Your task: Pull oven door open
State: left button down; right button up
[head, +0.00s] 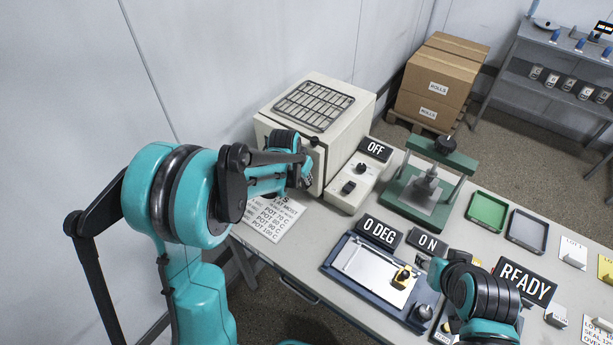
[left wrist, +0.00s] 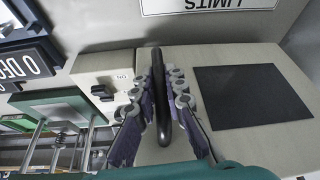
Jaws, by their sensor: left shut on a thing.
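The oven (head: 267,130) is a cream box at the back left of the bench, with a wire rack on top. In the left wrist view its door (left wrist: 215,62) has a dark square window (left wrist: 250,96) and a long black bar handle (left wrist: 157,60). My left gripper (head: 306,180) is in front of the oven. In the left wrist view the purple fingers of my left gripper (left wrist: 163,88) are closed on the bar from both sides. The door looks flush with the oven, though my arm hides much of the front. My right arm shows at lower right; its fingers are not visible.
A control box (head: 350,190) with an OFF sign (head: 375,149) stands right of the oven. A green press (head: 428,190), a blue coating board (head: 332,268) and two trays (head: 487,211) lie further right. A printed sheet (head: 270,222) lies before the oven, beside the wall.

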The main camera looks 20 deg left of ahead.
pick_arm(q)
jog(key=s+a+m+g+h+b, duration=0.1)
jog(key=s+a+m+h, duration=0.1)
jog(key=s+a+m, duration=0.7)
jog(key=a+h+b, duration=0.1)
jog(key=a, duration=1.6)
jog(key=shift+a+g, duration=0.35)
jog(key=shift+g, duration=0.05)
jog(key=c, duration=1.6)
grip_release()
jog(key=shift+o, duration=0.2)
notch_tip(320, 180, up, 10)
